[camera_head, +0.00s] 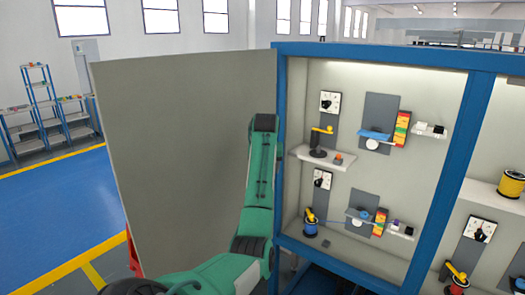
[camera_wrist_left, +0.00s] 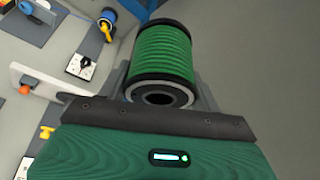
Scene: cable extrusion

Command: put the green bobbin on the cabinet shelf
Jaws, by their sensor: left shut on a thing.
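The green bobbin (camera_wrist_left: 163,52) shows in the left wrist view with black rims and a pale hollow core end facing the camera. My left gripper (camera_wrist_left: 163,82) is shut on it, with grey fingers on either side. In the head view my green left arm rises in front of the cabinet's left edge; gripper and bobbin cannot be made out there. The cabinet (camera_head: 371,60) is open, with a blue frame. My right gripper is not in view.
A large grey door panel (camera_head: 180,150) stands left of the cabinet, behind my arm. A blue-and-yellow bobbin (camera_head: 310,223) sits in the lower left bay. A yellow bobbin (camera_head: 511,184) stands on a right shelf. Dial panels (camera_head: 330,101) line the back wall.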

